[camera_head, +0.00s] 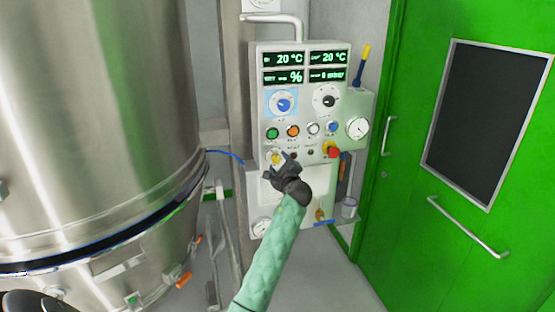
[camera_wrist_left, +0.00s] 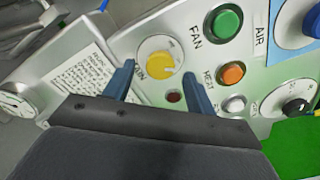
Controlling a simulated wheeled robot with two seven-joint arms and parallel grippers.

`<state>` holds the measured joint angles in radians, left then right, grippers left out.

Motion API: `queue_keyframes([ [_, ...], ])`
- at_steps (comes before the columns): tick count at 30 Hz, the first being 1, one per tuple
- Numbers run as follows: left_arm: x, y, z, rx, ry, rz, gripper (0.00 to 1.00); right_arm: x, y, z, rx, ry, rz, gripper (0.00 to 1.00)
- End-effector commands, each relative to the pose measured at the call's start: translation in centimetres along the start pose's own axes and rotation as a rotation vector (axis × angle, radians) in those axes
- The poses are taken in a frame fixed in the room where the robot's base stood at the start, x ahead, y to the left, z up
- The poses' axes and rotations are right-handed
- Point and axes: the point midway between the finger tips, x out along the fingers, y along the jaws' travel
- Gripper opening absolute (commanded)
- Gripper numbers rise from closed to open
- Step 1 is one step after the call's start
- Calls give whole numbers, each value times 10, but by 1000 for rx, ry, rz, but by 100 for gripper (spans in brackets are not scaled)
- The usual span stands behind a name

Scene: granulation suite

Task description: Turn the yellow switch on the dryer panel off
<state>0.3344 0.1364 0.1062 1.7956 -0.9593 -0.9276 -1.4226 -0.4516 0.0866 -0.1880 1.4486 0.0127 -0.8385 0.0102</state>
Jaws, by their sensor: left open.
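The dryer panel (camera_head: 313,110) stands on the wall unit in the middle of the head view, with lit displays, dials and buttons. The yellow switch (camera_wrist_left: 160,58) is a round knob with a pale plate behind it, at the panel's lower left. It also shows in the head view (camera_head: 276,158), just beyond my fingertips. My left gripper (camera_head: 284,162) is open in front of the panel. In the left wrist view its two blue fingers (camera_wrist_left: 160,85) stand apart, one on each side below the yellow switch. I cannot tell whether they touch it. My right gripper is not in view.
A green button (camera_wrist_left: 223,22) and an orange button (camera_wrist_left: 231,73) sit close to the yellow switch. A red knob (camera_head: 333,152) is at the panel's lower right. A large steel vessel (camera_head: 95,120) stands left, and a green door (camera_head: 415,130) right.

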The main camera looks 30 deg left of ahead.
Motion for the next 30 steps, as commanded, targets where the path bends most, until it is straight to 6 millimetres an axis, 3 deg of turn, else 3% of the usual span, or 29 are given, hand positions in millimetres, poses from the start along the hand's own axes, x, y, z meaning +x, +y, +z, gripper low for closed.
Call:
queue_keyframes([
  [7,22,-1,1,-1,0,0,56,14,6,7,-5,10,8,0],
  [17,25,1,0,-1,1,0,56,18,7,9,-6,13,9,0],
  [24,25,1,0,-1,1,0,13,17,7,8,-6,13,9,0],
  [30,24,1,-1,-7,1,1,11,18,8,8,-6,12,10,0],
])
